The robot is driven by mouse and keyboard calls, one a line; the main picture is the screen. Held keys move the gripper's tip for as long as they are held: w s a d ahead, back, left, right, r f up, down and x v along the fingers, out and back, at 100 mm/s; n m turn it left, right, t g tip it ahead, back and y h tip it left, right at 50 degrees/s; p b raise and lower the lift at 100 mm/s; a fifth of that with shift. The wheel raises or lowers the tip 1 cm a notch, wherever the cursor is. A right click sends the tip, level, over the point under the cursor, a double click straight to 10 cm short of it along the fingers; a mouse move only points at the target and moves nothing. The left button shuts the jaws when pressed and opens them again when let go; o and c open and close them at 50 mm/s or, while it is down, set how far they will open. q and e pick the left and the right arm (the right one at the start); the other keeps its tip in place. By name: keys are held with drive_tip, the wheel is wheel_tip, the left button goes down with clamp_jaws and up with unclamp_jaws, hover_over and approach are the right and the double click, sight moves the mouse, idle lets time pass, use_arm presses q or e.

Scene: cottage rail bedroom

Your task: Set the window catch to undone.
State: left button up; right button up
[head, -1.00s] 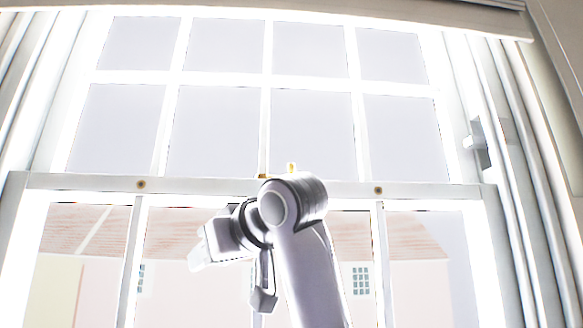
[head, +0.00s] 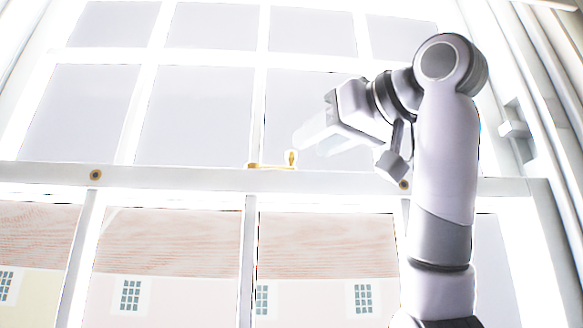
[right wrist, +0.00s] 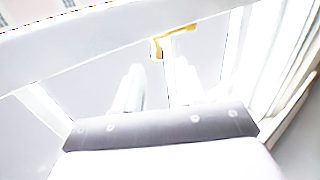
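The brass window catch (head: 270,165) sits on top of the white meeting rail, near the middle of the window. It has a low bar along the rail and a small upright knob at its right end. It also shows in the right wrist view (right wrist: 172,40), just beyond the fingertips. My right gripper (head: 310,147) is just right of the knob, its fingers pointing left toward it. In the right wrist view, its two pale fingers (right wrist: 157,66) stand apart with nothing between them. Glare blurs the fingertips, so I cannot tell whether they touch the catch. My left gripper is out of view.
The meeting rail (head: 180,178) runs across the window, with a round brass fitting (head: 96,174) at left and another partly behind my arm. A grey block (head: 515,129) projects from the right frame. Houses show through the lower panes.

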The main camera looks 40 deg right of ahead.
sight(294, 154)
drive_tip(key=w, duration=0.2)
drive_tip(key=w+p, duration=0.1)
drive_tip(key=w, duration=0.1)
drive_tip(key=w+d+p, duration=0.1)
drive_tip(key=w, duration=0.1)
drive_tip(key=shift+r, duration=0.15)
drive_tip(key=shift+w, duration=0.6)
clamp_jaws()
